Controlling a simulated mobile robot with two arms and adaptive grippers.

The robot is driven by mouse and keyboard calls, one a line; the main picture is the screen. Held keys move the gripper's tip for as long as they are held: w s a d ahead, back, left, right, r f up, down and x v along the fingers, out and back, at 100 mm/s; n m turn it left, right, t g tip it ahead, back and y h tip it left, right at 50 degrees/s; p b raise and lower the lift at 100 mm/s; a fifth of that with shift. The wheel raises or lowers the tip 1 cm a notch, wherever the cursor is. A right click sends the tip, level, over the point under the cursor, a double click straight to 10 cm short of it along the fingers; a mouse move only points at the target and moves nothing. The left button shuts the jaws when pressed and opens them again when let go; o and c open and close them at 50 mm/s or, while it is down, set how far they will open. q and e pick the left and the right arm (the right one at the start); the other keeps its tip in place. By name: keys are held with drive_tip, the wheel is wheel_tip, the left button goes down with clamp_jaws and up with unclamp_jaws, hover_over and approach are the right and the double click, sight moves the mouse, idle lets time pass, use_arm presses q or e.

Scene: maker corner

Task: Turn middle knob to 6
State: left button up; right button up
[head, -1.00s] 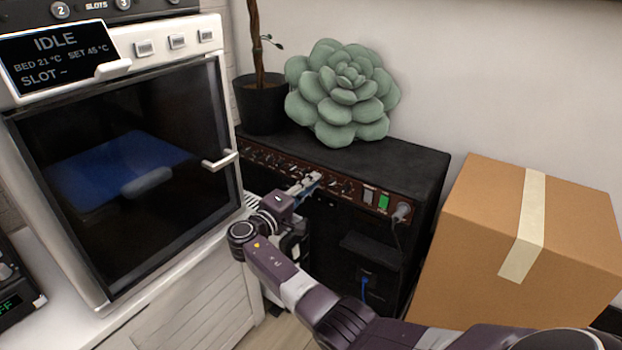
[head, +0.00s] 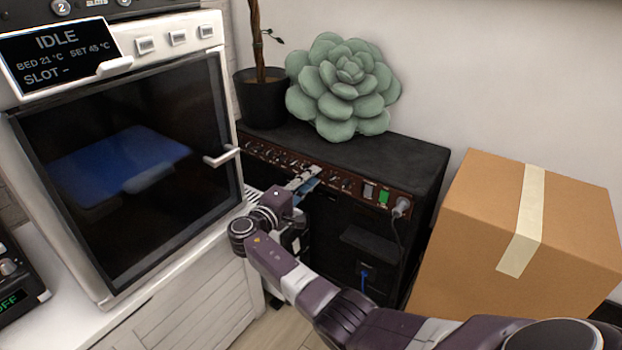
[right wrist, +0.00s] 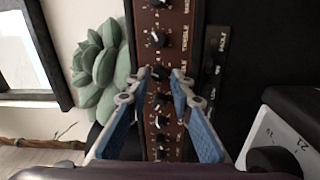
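The black amplifier (head: 413,165) stands on the right of the white oven-like machine, with a row of small dark knobs on its brown front panel (head: 335,176). My right gripper (head: 312,172) is at this panel and hides part of the row. In the right wrist view, the panel runs up and down, and the gripper (right wrist: 163,73) has its two fingers apart. A dark knob (right wrist: 159,73) shows between the fingertips, with a gap visible on at least one side. Its scale is too small to read. Another knob (right wrist: 157,40) sits above it. My left gripper is out of view.
A green succulent-shaped cushion (head: 343,88) and a potted plant (head: 262,100) are on the amplifier's top. A cardboard box (head: 520,215) stands to the right. The machine's door handle (head: 222,157) juts out left of my gripper. A power plug (head: 401,206) sits at the panel's right end.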

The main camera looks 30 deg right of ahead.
drive_tip(key=v, duration=1.2)
idle(0.4)
